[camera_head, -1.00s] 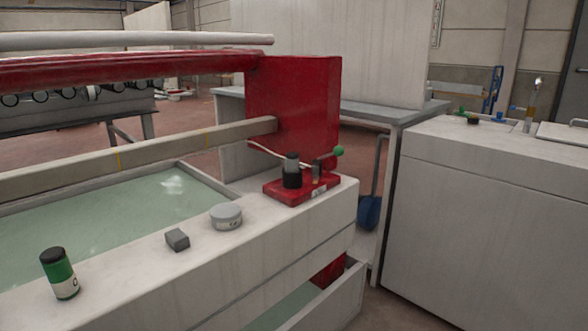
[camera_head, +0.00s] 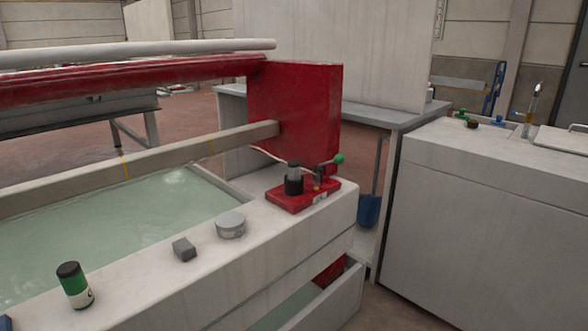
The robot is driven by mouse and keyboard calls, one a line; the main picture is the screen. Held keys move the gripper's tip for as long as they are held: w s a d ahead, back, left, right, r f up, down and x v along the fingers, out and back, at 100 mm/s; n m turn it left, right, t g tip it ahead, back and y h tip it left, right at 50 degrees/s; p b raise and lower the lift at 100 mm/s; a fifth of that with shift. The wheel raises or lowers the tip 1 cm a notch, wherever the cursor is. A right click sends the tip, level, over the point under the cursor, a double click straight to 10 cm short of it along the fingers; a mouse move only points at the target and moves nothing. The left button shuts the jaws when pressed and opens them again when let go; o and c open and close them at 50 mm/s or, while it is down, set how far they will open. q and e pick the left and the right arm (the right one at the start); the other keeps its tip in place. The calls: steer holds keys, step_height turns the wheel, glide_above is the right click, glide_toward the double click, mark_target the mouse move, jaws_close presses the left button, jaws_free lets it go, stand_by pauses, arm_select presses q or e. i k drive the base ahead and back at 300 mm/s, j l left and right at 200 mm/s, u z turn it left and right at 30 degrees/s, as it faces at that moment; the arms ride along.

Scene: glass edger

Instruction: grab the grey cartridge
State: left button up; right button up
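A grey cylinder (camera_head: 293,170), which looks like the grey cartridge, stands upright in a black collar (camera_head: 293,185) on a red fixture (camera_head: 303,197). The fixture sits at the right end of the white ledge (camera_head: 262,240). A lever with a green knob (camera_head: 338,159) rises at the fixture's right side. The collar hides the cylinder's lower part. Neither of my grippers is in view.
A round grey tin (camera_head: 230,225), a small grey block (camera_head: 184,249) and a green-and-white bottle with a black cap (camera_head: 74,285) stand along the ledge. A red post (camera_head: 295,110) rises behind the fixture. A white cabinet (camera_head: 480,215) stands right.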

mark_target(293, 167)
steer(key=i+l+u, duration=0.15)
steer(key=l, duration=0.25)
steer(key=i+l+u, duration=0.15)
steer(key=l, duration=0.3)
steer(key=i+l+u, duration=0.15)
steer(key=l, duration=0.3)
steer(key=i+l+u, duration=0.15)
steer(key=l, duration=0.35)
steer(key=i+l+u, duration=0.15)
steer(key=l, duration=0.35)
steer(key=i+l+u, duration=0.15)
steer(key=l, duration=0.35)
